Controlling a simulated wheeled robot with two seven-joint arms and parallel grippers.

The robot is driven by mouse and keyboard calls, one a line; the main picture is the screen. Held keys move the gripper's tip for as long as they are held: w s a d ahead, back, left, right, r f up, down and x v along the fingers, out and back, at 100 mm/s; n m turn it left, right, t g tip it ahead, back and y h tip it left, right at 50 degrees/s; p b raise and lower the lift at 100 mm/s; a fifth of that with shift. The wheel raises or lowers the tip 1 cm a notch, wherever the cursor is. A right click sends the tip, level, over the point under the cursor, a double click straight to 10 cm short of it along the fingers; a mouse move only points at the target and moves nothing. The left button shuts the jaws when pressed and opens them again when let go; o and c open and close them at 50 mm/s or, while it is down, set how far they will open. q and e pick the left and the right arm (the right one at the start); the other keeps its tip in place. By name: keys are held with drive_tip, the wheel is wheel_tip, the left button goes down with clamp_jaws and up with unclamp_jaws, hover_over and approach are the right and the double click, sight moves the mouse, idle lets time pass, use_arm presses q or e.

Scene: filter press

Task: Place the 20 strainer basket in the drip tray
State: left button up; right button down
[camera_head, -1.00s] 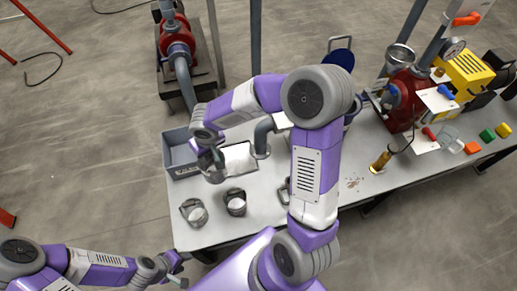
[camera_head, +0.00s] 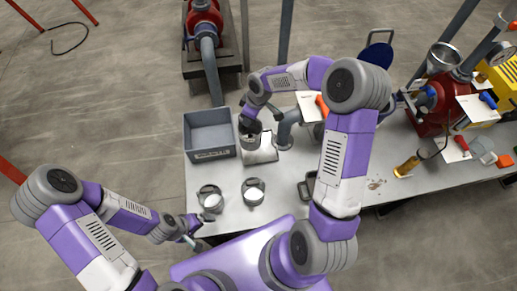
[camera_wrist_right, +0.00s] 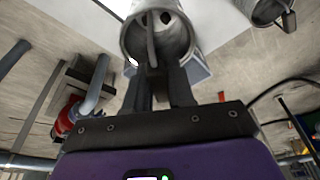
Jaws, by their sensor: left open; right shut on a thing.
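My right gripper (camera_head: 249,116) is shut on a grey cylindrical strainer basket (camera_head: 250,131), at the left part of the pale drip tray (camera_head: 262,154) in the head view. I cannot tell whether the basket touches the tray. In the right wrist view the fingers (camera_wrist_right: 160,88) grip the held basket (camera_wrist_right: 158,38), whose open mouth and handle show. Two similar baskets stand on the table, one on the left (camera_head: 211,200) and one to its right (camera_head: 253,192). No size number is readable on any basket. My left gripper (camera_head: 190,229) is open and empty near the table's front left corner.
A grey bin (camera_head: 210,135) with a label stands just left of the tray. A brass cylinder (camera_head: 407,167) and a red pump (camera_head: 437,105) are further right. Bare table lies around the two baskets.

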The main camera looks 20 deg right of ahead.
sight(251, 129)
drive_tip(key=w+f+n, duration=0.1)
drive_tip(key=f+n, duration=0.1)
drive_tip(key=f, duration=0.3)
drive_tip(key=w+d+f+n+b, duration=0.1)
drive_tip(key=w+f+n, duration=0.1)
drive_tip(key=f, duration=0.2)
drive_tip(key=w+d+f+n+g+y+b, duration=0.1)
drive_tip(key=f+n, duration=0.1)
drive_tip(key=f, duration=0.3)
drive_tip(key=shift+w+d+f+n, duration=0.1)
drive_tip(key=shift+w+f+n, duration=0.1)
drive_tip(key=shift+f+n, duration=0.15)
drive_tip(key=shift+r, duration=0.1)
drive_tip(key=shift+f+b, duration=0.2)
drive_tip(key=shift+b, duration=0.1)
drive_tip(key=c, duration=1)
unclamp_jaws()
drive_tip(key=shift+o, duration=0.2)
drive_tip(key=shift+r, duration=0.15)
